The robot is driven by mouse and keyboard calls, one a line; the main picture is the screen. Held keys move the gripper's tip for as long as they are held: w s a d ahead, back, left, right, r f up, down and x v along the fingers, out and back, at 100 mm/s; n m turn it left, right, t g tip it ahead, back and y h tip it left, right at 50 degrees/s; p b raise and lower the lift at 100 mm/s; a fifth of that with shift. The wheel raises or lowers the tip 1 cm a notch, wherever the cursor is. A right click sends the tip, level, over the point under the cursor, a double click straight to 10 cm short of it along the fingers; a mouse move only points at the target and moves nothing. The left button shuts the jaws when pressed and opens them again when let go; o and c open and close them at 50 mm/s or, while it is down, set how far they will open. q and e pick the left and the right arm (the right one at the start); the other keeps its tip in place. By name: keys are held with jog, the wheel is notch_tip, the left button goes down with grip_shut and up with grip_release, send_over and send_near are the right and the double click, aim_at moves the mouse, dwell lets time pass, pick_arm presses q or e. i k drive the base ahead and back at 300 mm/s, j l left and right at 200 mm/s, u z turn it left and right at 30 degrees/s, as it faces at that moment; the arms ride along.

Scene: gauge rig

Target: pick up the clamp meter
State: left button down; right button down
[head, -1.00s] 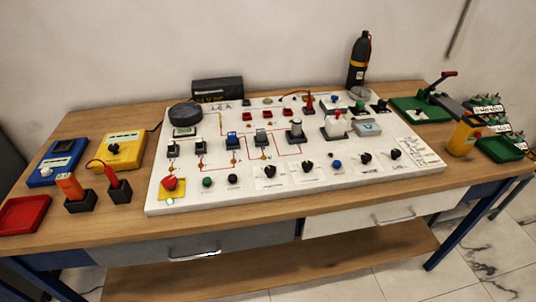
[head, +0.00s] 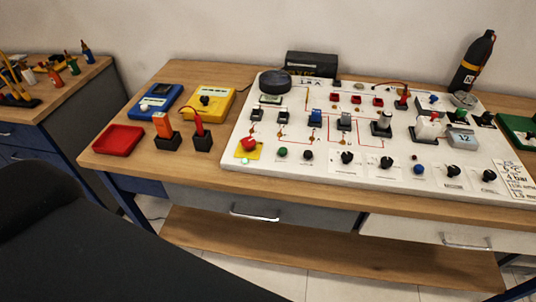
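I cannot make out a clamp meter for certain in the head view now. Candidate devices lie at the left of the workbench: a blue box meter (head: 155,102) with a small display and a yellow box meter (head: 209,103) with a dark knob. In front of them, an orange handheld piece (head: 162,125) stands in a black holder (head: 167,142). A red probe (head: 198,125) with a red lead stands in a second black holder (head: 203,142). Neither of my grippers is in view.
A white panel (head: 330,170) with switches and knobs fills the bench middle. A red tray (head: 119,140) lies at the bench's left end. A black bottle (head: 472,62) stands behind the panel at right. A second bench (head: 75,92) with tools is at far left. A dark shape covers the lower left.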

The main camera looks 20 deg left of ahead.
aim_at(163, 127)
jog(key=k+u, duration=0.2)
jog(key=u, duration=1.25)
